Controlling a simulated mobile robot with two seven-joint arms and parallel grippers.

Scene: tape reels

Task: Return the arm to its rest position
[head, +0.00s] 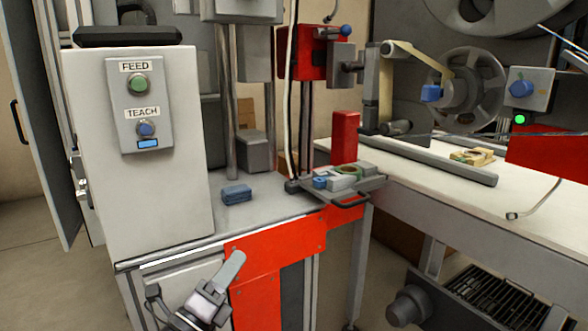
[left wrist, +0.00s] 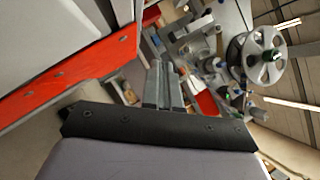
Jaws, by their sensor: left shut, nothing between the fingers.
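My left gripper (head: 231,270) is low in the head view, in front of the red front panel of the machine bench. Its fingers are together and hold nothing. In the left wrist view the closed fingers (left wrist: 163,84) point up the picture, with nothing between them. The gripper looks clear of the bench, though the exact gap is hard to tell. My right gripper is in neither view.
A grey cabinet (head: 90,170) with FEED and TEACH buttons stands at the left. A blue block (head: 236,193) lies on the bench. A small tray (head: 362,190) juts out at its right corner. A white table (head: 430,205) with tape reels (head: 472,88) is at the right.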

